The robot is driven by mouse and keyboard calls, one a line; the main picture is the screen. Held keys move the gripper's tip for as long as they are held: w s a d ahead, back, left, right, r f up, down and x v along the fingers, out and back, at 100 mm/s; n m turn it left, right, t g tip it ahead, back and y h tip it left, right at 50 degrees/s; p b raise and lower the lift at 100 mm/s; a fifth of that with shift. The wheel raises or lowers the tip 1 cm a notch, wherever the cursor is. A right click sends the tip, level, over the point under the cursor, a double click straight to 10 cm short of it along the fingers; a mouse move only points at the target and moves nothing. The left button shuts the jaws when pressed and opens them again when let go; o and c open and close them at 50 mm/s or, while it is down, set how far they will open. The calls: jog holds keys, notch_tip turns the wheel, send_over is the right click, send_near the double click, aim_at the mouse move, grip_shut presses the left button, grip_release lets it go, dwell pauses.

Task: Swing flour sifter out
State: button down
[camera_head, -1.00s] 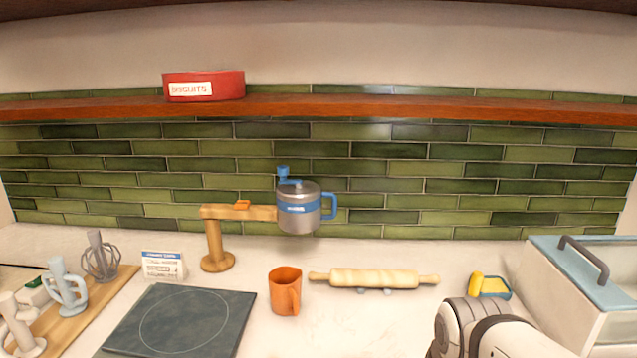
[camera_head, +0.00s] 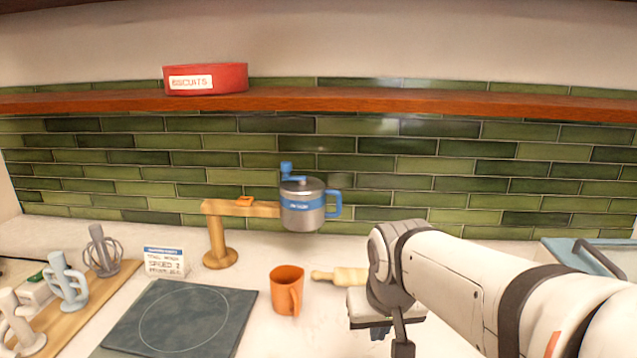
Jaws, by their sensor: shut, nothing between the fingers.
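The flour sifter (camera_head: 302,215) is a steel canister with a blue band, a blue side handle (camera_head: 334,204) and a blue crank on top. It hangs off the end of a wooden arm (camera_head: 245,209) on a wooden post (camera_head: 217,242), above the counter near the tiled wall. An orange piece (camera_head: 245,200) sits on top of the wooden arm. My gripper (camera_head: 392,345) is shut and empty at the lower middle, below and to the right of the sifter and apart from it. Its fingertips are partly cut off by the frame or hidden.
An orange mug (camera_head: 286,290) stands on the counter below the sifter. My arm hides most of a rolling pin (camera_head: 337,276). A shelf (camera_head: 420,102) runs above, with a red biscuit tin (camera_head: 205,79).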

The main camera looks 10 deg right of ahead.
jog(key=w+r+t, duration=0.1)
jog(key=w+r, duration=0.4)
jog(key=w, duration=0.8)
jog(key=w+a+r+m+t+h+p, duration=0.1)
jog(key=w+r, duration=0.5)
jog(key=w, duration=0.6)
jog(key=w+r+m+t+p, duration=0.1)
jog(key=w+r, duration=0.4)
jog(key=w, duration=0.8)
jog(key=shift+w+a+r+t, duration=0.3)
jog(key=shift+a+r+t, duration=0.1)
jog(key=shift+t, duration=0.5)
jog(key=w+f+p, duration=0.1)
jog(key=f, duration=0.1)
jog(key=w+f+p, duration=0.1)
jog(key=f, duration=0.2)
jog(key=w+f+p, duration=0.1)
jog(key=f, duration=0.2)
jog(key=shift+d+f, duration=0.1)
jog(key=shift+d, duration=0.2)
jog(key=shift+s, duration=0.2)
